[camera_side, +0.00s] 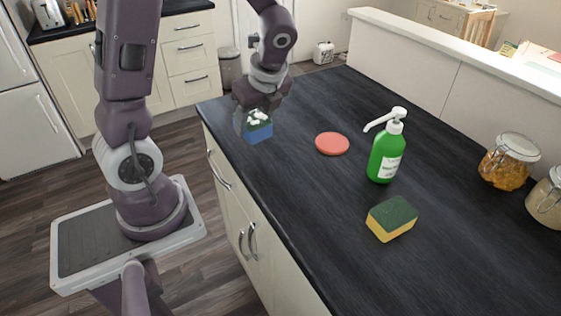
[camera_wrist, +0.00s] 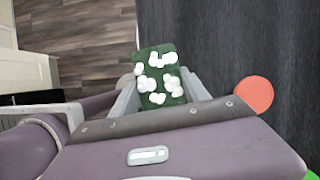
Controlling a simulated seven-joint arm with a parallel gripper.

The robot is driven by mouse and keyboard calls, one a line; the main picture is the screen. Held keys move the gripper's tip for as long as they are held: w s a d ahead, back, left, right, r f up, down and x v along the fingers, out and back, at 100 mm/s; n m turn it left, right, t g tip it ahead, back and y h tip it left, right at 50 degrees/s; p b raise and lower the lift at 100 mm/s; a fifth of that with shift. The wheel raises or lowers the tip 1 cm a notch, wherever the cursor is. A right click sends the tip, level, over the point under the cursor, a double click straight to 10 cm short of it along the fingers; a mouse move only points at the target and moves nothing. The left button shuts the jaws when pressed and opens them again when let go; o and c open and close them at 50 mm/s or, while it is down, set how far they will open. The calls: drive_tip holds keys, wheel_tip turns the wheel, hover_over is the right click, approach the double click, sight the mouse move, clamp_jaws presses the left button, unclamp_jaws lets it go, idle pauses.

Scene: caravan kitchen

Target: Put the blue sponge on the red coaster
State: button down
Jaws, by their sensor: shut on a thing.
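The blue sponge (camera_side: 258,133) has a dark green top with white foam-like blobs on it. My gripper (camera_side: 257,117) is shut on it near the left edge of the dark worktop, and it seems to be held above the surface. In the wrist view the sponge's green, white-spotted top (camera_wrist: 157,94) shows between the fingers; its blue side is hidden there. The red coaster (camera_side: 332,143) lies flat and bare on the worktop, to the right of my gripper. It also shows in the wrist view (camera_wrist: 254,95), right of the sponge.
A green pump bottle (camera_side: 386,156) stands right of the coaster. A yellow sponge with a green top (camera_side: 392,219) lies nearer the camera. Glass jars (camera_side: 509,161) stand at the far right by the low wall.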

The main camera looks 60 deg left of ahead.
drive_tip(key=w+d+r, duration=0.1)
drive_tip(key=w+r, duration=0.1)
drive_tip(key=w, duration=0.8)
drive_tip(key=m, duration=0.2)
hover_over(331, 140)
drive_tip(key=d, duration=0.1)
drive_tip(key=shift+t, duration=0.3)
drive_tip(key=f, duration=0.9)
drive_tip(key=shift+d, duration=0.35)
drive_tip(key=shift+f, duration=0.15)
drive_tip(key=c, duration=0.6)
unclamp_jaws()
drive_tip(key=shift+o, duration=0.2)
